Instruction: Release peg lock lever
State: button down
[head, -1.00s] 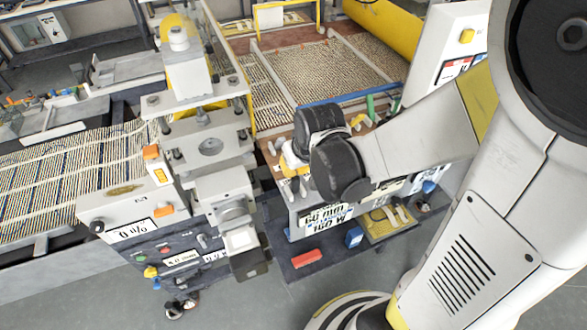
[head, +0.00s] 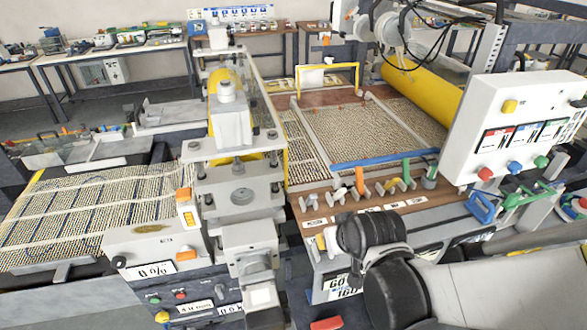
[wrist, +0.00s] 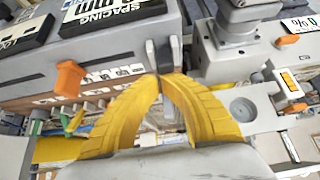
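My gripper (wrist: 162,75) shows in the wrist view as two ribbed yellow fingers. They curve inward and their tips come together, so it looks shut. Just beyond the tips, a pair of upright grey tabs (wrist: 150,54) with a dark gap between them stands at the edge of a grey machine panel. I cannot tell whether the tips touch them, nor whether they are the peg lock lever. An orange lever (wrist: 69,78) stands on the panel, to the left of the fingers.
A white control box (head: 515,130) with coloured knobs stands at the right. A woven mesh (head: 370,133) lies behind the front rail. A red block (head: 326,323) lies low in front.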

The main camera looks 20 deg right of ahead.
dwell(0.4)
jog(key=w+r+p+v, duration=0.1)
jog(key=p+v, duration=0.4)
jog(key=v, duration=0.4)
jog(key=shift+r, duration=0.2)
jog(key=shift+w+f, duration=0.1)
dwell(0.3)
